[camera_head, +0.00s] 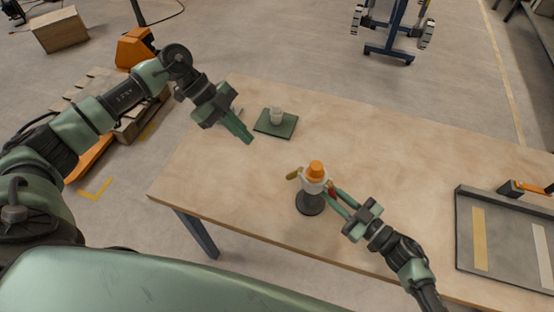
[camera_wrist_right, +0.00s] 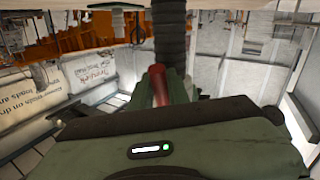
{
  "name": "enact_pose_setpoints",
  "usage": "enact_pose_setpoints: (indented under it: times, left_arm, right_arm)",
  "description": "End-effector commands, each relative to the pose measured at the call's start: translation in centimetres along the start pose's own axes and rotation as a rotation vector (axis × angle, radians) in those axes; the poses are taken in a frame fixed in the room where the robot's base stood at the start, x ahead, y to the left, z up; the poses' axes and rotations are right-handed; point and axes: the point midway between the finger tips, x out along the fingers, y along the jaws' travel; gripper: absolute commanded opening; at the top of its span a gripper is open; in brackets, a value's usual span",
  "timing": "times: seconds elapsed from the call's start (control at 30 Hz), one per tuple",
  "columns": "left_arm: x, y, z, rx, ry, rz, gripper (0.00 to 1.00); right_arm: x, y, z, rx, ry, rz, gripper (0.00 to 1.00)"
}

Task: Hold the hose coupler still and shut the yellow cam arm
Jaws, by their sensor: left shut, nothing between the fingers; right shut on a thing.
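The hose coupler (camera_head: 315,186) is a pale body with an orange top (camera_head: 316,168), upright on a round dark base (camera_head: 310,204) on the table. The yellow cam arm (camera_head: 294,173) sticks out to its left, slightly raised. A red arm (camera_head: 332,192) is on its right side. My right gripper (camera_head: 331,194) is shut on the red arm, close against the coupler. In the right wrist view the red arm (camera_wrist_right: 158,86) shows beside a green finger, with a dark ribbed hose (camera_wrist_right: 169,35) behind. My left gripper (camera_head: 249,140) is shut and empty above the table, up and left of the coupler.
A green mat (camera_head: 264,124) with a small whitish fitting (camera_head: 277,115) lies behind, near the left gripper. A grey tray (camera_head: 463,230) with coloured strips is at the right.

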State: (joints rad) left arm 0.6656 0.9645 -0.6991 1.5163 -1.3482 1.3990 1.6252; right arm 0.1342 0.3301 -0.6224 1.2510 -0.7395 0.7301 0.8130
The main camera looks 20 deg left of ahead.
Motion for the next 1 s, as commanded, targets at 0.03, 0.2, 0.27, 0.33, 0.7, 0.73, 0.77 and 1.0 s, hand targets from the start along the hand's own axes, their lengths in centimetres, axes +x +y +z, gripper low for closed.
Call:
enact_pose_setpoints:
  times: [0.03,0.2,0.27,0.33,0.7,0.73,0.77,1.0]
  left_arm:
    - [0.3,0.1,-0.1,0.002,-0.003,-0.001,0.00]
    - [2.4,0.1,-0.2,0.001,-0.003,0.001,0.00]
    - [3.6,0.1,-0.2,0.001,-0.001,0.000,0.00]
    - [5.2,0.1,-0.2,0.001,0.000,0.001,0.00]
    - [12.0,-0.4,-0.9,0.003,-0.002,-0.002,0.00]
    - [12.3,-0.4,-1.0,0.002,-0.002,-0.002,0.00]
    - [12.6,-0.5,-1.1,0.001,-0.002,-0.002,0.00]
    - [13.6,-0.7,-1.4,0.002,-0.004,-0.002,0.00]
  right_arm:
    - [0.0,-0.1,0.1,0.000,-0.002,-0.002,0.00]
    - [0.0,-0.1,0.1,0.000,-0.002,-0.002,0.00]
    - [0.0,-0.1,0.1,0.000,-0.002,-0.002,0.00]
    - [0.0,-0.1,0.1,0.000,-0.002,-0.002,0.00]
    - [0.0,-0.1,0.1,0.000,-0.002,-0.001,0.00]
    - [0.0,-0.1,0.1,0.000,-0.002,-0.001,0.00]
    - [0.0,-0.1,0.1,0.000,-0.002,-0.001,0.00]
    - [0.0,-0.1,0.1,0.000,-0.002,-0.001,0.00]
